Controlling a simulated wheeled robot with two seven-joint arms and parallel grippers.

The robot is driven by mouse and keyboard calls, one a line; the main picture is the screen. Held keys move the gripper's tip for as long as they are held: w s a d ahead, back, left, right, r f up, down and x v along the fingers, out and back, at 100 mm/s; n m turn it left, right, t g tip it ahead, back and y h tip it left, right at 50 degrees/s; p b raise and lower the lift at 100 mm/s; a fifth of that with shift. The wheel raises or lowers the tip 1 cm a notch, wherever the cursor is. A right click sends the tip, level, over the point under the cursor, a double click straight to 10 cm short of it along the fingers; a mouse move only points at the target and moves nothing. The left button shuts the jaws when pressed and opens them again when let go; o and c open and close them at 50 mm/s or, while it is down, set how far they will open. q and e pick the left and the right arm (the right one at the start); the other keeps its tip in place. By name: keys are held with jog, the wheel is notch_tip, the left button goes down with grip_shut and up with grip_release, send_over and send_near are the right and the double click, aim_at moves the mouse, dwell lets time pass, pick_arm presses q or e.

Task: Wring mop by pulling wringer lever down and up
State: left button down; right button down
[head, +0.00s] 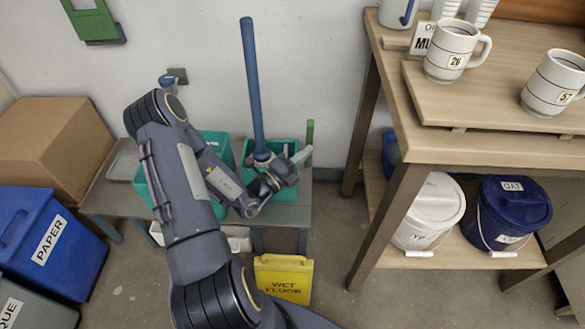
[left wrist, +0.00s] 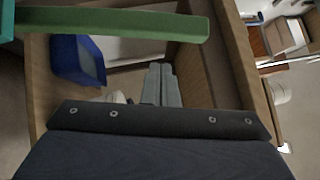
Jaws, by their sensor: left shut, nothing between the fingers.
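A mop with a long blue handle (head: 253,85) stands tilted slightly in a teal bucket (head: 291,189) on a low grey bench. The green wringer lever (head: 310,136) stands up at the bucket's right side. In the left wrist view the lever (left wrist: 120,32) crosses the upper left as a long green bar. My left gripper (head: 301,155) is over the bucket, its fingertips close to the lever. The fingers (left wrist: 162,84) are shut together and empty, with the lever outside them. I cannot tell whether they touch it. The mop head is hidden by my gripper. My right gripper is not in view.
A second teal bucket (head: 215,145) stands left on the grey bench (head: 105,203). A yellow wet floor sign (head: 284,279) stands in front. A wooden shelf (head: 395,165) with mugs and lidded buckets is at right. A cardboard box (head: 50,145) and blue paper bin (head: 50,245) are left.

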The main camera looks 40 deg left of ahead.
pick_arm(q)
jog(key=shift+w+a+r, duration=0.2)
jog(key=shift+w+a, duration=0.2)
jog(key=shift+w, duration=0.15)
jog(key=shift+w+a+r, duration=0.15)
jog(key=shift+w+a, duration=0.2)
jog(key=shift+w, duration=0.15)
jog(key=w+a+r+n+g+p, duration=0.2)
jog(key=w+a+p, duration=0.1)
jog(key=p, duration=0.5)
jog(key=shift+w+n+y, duration=0.3)
jog(key=shift+w+y, duration=0.1)
jog(key=shift+w, duration=0.5)
jog(key=shift+r, duration=0.1)
